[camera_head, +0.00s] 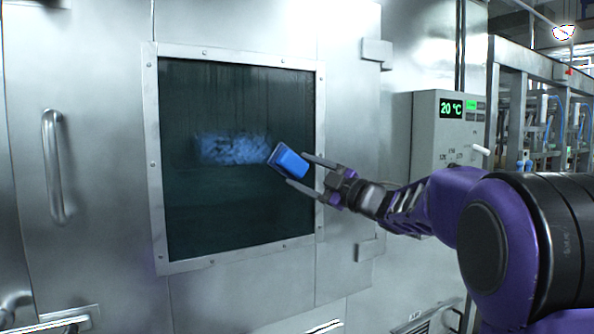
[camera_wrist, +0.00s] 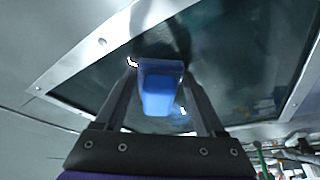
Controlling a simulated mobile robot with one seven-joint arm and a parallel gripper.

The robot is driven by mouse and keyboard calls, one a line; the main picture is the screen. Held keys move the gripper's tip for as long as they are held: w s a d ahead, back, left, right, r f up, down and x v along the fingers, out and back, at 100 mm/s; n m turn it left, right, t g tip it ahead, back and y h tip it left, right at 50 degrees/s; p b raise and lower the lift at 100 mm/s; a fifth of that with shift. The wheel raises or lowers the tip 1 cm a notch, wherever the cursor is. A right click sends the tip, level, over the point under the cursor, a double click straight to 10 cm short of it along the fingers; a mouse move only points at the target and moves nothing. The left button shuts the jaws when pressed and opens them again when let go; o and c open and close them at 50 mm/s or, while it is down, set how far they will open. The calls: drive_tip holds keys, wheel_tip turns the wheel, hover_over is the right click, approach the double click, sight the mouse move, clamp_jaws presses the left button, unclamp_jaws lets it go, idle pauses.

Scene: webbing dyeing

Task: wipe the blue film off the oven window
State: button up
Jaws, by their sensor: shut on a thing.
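The oven window (camera_head: 240,215) is a dark pane in a bolted metal frame, and it also shows in the wrist view (camera_wrist: 90,84). A patch of blue film (camera_head: 230,149) lies across the middle of the pane. My gripper (camera_head: 300,172) is shut on a blue block-like wiper (camera_head: 291,160), which is tilted and at the right end of the film. In the wrist view the wiper (camera_wrist: 158,92) sits between the two fingers, in front of the pane. I cannot tell whether it touches the glass. The wiper hides part of the film there.
A control box (camera_head: 437,135) reading 20 °C stands right of the window, behind my arm. A door handle (camera_head: 56,165) is at the left. Hinges (camera_head: 377,53) stick out right of the frame. The pane's lower part is clear.

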sight(299, 165)
drive_tip(key=shift+s+r+p, duration=0.1)
drive_tip(key=shift+r+p, duration=0.65)
drive_tip(key=shift+r, duration=0.35)
drive_tip(key=shift+s+a+f+b, duration=0.1)
drive_tip(key=shift+s+a+b, duration=0.2)
drive_tip(key=shift+a, duration=0.2)
drive_tip(key=shift+s+a+b, duration=0.2)
drive_tip(key=shift+a+b, duration=0.05)
drive_tip(key=shift+a, duration=0.2)
drive_tip(key=shift+s+a+b, duration=1)
drive_tip(key=shift+s+a, duration=0.45)
drive_tip(key=shift+a, duration=0.95)
drive_tip(key=shift+s+a+b, duration=1.05)
drive_tip(key=shift+s+a, duration=0.4)
drive_tip(key=shift+a, duration=0.95)
drive_tip(key=shift+s+a+b, duration=1)
drive_tip(key=shift+s+a, duration=0.45)
drive_tip(key=shift+a, duration=0.95)
drive_tip(key=shift+s, duration=0.1)
